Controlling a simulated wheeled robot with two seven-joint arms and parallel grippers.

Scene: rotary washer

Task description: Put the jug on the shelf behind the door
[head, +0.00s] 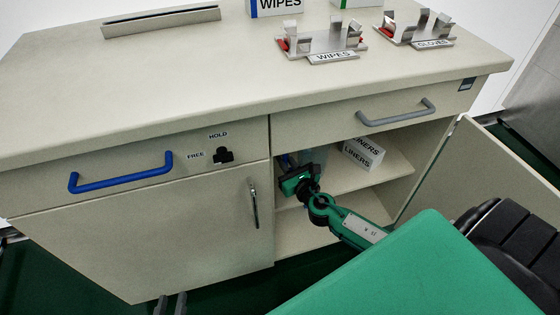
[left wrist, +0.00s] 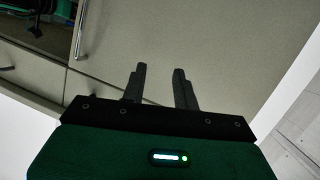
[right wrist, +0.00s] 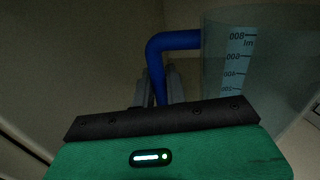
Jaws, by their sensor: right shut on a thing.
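The jug (right wrist: 275,75) is clear with a blue handle (right wrist: 156,65) and a scale strip. My right gripper (right wrist: 170,72) is shut on that handle. In the head view my right gripper (head: 290,166) is inside the open right compartment, and the jug (head: 316,156) shows faintly behind it, above the shelf (head: 345,181). I cannot tell whether its base touches the shelf. The right door (head: 485,165) stands wide open. My left gripper (head: 170,304) is low in front of the closed left door (head: 150,230); it is open and empty in the left wrist view (left wrist: 158,75).
A white liners box (head: 363,153) stands on the shelf to the right of the jug. The left door has a metal handle (head: 254,203). Above are drawers with a blue handle (head: 120,175) and a grey handle (head: 397,113), and a hold/free knob (head: 223,155). The countertop holds wipes and gloves racks.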

